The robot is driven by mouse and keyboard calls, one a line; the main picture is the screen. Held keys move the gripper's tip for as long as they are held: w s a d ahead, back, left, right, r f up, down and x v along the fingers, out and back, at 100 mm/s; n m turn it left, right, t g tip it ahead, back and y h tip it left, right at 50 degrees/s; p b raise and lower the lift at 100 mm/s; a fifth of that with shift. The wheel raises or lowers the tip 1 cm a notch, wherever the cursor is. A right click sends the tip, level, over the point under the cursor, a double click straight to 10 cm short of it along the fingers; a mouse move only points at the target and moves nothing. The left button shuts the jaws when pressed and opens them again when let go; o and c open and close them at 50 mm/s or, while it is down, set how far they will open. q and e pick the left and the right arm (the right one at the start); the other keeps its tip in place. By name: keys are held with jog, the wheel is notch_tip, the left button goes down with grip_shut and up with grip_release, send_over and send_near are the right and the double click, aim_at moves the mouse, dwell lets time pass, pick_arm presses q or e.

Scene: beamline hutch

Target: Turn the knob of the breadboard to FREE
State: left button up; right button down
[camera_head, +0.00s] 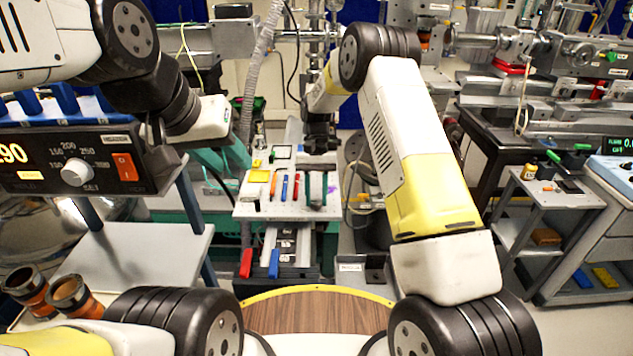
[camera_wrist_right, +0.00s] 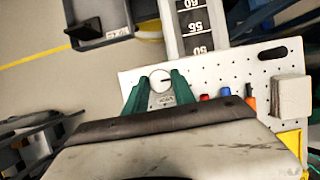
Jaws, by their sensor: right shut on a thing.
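The breadboard (camera_head: 285,208) is a white perforated plate in the middle of the head view; it also shows in the right wrist view (camera_wrist_right: 240,65). Its knob (camera_wrist_right: 160,79) is a small round pale disc with a dark pointer line near the plate's corner. My right gripper (camera_wrist_right: 160,88) is shut on the knob, with one green finger on each side. In the head view my right gripper (camera_head: 316,188) reaches down to the plate's right part and hides the knob. My left gripper (camera_head: 222,160) hangs left of the breadboard, its teal fingers apart and seemingly empty. The knob's lettering is too small to read.
Several coloured tools (camera_head: 285,186) and a yellow block (camera_head: 259,176) stand on the breadboard close to my right gripper. A numbered scale rail (camera_wrist_right: 195,25) runs out from under the plate. A heater panel with an orange switch (camera_head: 125,166) stands at left, beneath my left arm.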

jog(key=c, duration=1)
grip_release()
jog(key=shift+c, duration=0.2)
jog(key=shift+r, duration=0.1)
jog(key=v, duration=0.7)
jog(key=shift+r, duration=0.35)
jog(key=shift+w, duration=0.15)
